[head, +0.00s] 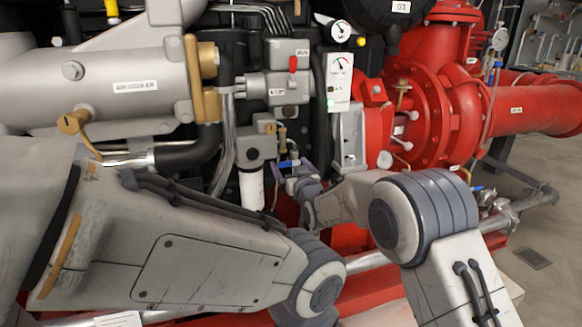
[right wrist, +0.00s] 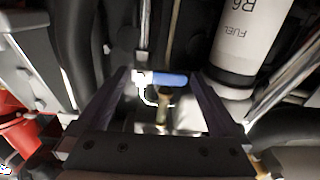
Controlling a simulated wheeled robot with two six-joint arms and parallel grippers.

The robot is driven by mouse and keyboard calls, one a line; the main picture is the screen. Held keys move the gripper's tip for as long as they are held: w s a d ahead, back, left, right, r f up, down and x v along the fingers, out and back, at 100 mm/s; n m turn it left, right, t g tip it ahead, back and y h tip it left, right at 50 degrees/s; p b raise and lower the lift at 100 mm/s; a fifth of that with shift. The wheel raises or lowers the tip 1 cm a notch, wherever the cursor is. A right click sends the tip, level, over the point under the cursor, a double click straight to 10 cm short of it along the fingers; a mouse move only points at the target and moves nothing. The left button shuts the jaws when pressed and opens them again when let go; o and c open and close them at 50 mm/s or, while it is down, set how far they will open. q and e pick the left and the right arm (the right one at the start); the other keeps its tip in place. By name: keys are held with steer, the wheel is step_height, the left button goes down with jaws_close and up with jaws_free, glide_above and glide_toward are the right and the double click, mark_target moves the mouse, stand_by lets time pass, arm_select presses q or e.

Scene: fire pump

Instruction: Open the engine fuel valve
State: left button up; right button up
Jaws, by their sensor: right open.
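The fuel valve has a small blue lever handle (head: 289,163), low in the middle of the engine in the head view, just right of a white filter cylinder. In the right wrist view the blue handle (right wrist: 165,79) lies crosswise between the fingertips, with a brass-coloured stem below it. My right gripper (head: 294,174) is at the valve, partly hidden by its own wrist. In its wrist view the right gripper (right wrist: 162,76) is open, with a dark finger on each side of the handle; I cannot tell whether either touches it. My left gripper is not in view.
The white filter (right wrist: 238,40) marked FUEL hangs close to the right finger. Pipes and hoses crowd around the valve. A grey control box (head: 290,75) with a red lever sits above. A large red pump (head: 435,95) stands right. Clear floor (head: 540,225) shows far right.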

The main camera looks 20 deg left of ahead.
steer(key=c, duration=1.1)
steer(key=shift+f+n+b, duration=0.3)
steer(key=shift+n, duration=1.1)
steer(key=shift+c, duration=0.2)
steer(key=o, duration=1.1)
steer(key=shift+o, duration=0.2)
steer(key=shift+s+d, duration=0.1)
steer(key=shift+d, duration=0.05)
steer(key=p+v, duration=0.2)
steer(key=v, duration=0.8)
steer(key=shift+s+d, duration=0.1)
